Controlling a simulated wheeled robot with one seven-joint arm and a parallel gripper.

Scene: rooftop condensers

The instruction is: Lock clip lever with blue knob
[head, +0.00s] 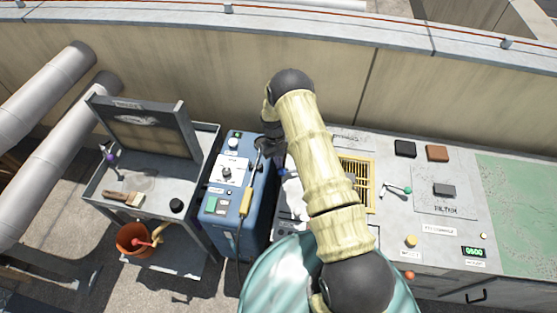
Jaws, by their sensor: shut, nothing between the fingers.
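A small blue knob (281,171) shows just right of the blue cabinet, partly hidden by my arm; its lever and clip cannot be made out. My gripper (267,148) is a small dark shape at the upper right of the blue cabinet, above and left of that knob. It looks shut and empty, and whether it touches anything cannot be told. A purple-looking knob (111,157) stands on a lever at the left side of the grey cart.
The blue cabinet (262,205) carries a yellow-handled probe (246,201). The grey cart (195,200) holds a brush (124,197) and a raised panel (150,133). Right, the bench has a yellow grille (367,172) and green-knobbed lever (407,190). My arm covers the middle.

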